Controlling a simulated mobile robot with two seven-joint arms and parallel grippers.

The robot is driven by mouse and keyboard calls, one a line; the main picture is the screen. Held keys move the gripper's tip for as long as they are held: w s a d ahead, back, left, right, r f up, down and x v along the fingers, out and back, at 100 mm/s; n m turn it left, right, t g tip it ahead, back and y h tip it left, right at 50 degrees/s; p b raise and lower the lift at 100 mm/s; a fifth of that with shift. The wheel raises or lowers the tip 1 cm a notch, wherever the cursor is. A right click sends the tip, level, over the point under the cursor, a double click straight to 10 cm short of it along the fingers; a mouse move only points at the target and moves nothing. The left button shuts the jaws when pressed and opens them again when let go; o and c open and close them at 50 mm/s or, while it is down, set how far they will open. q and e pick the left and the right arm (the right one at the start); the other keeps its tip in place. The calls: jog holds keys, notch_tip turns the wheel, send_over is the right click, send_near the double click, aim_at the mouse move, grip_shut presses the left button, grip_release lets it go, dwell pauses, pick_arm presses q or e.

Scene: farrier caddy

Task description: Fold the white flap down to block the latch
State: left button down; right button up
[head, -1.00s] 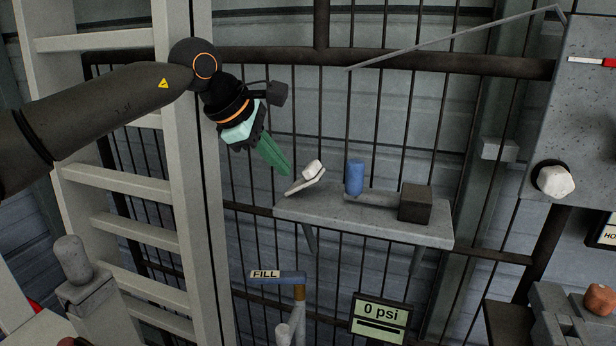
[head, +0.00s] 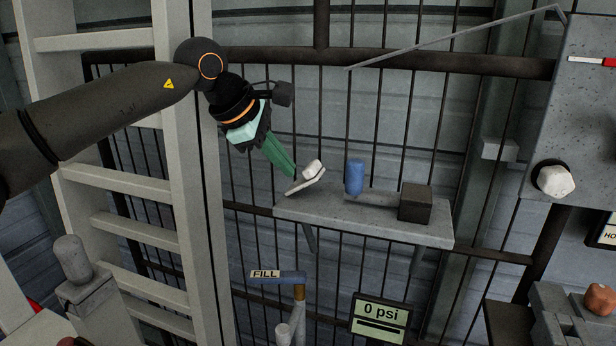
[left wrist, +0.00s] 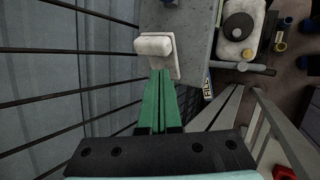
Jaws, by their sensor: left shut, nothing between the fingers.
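The white flap (head: 313,184) stands tilted up at the left end of a grey shelf, with a pale rounded knob (head: 312,168) on it. In the left wrist view the flap (left wrist: 175,66) and its knob (left wrist: 154,45) are just beyond my fingertips. My left gripper (head: 292,173) is shut and empty, its green fingers pointing down and right at the flap's left side. They look very close to the flap; I cannot tell whether they touch. A blue upright handle (head: 354,177) on a grey bar, which seems to be the latch, sits beside a dark block (head: 415,203). My right gripper is not in view.
The grey shelf (head: 350,217) is fixed before dark vertical bars. A pale ladder (head: 190,200) stands left, close to my left arm. A FILL handle (head: 277,277) and a 0 psi display (head: 380,319) are below. A grey panel with a white knob (head: 555,180) is right.

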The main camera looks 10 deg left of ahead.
aim_at(302, 174)
pick_arm(q)
jog(key=shift+d, duration=0.25)
jog(key=shift+s+d+f, duration=0.2)
jog(key=shift+d+f, duration=0.1)
jog(key=shift+d, duration=0.35)
jog(key=shift+f+b, duration=0.1)
jog(key=shift+b, duration=0.2)
jog(key=shift+s+d+f+b, duration=0.1)
jog(key=shift+d+f+b, duration=0.2)
jog(key=shift+d, duration=0.25)
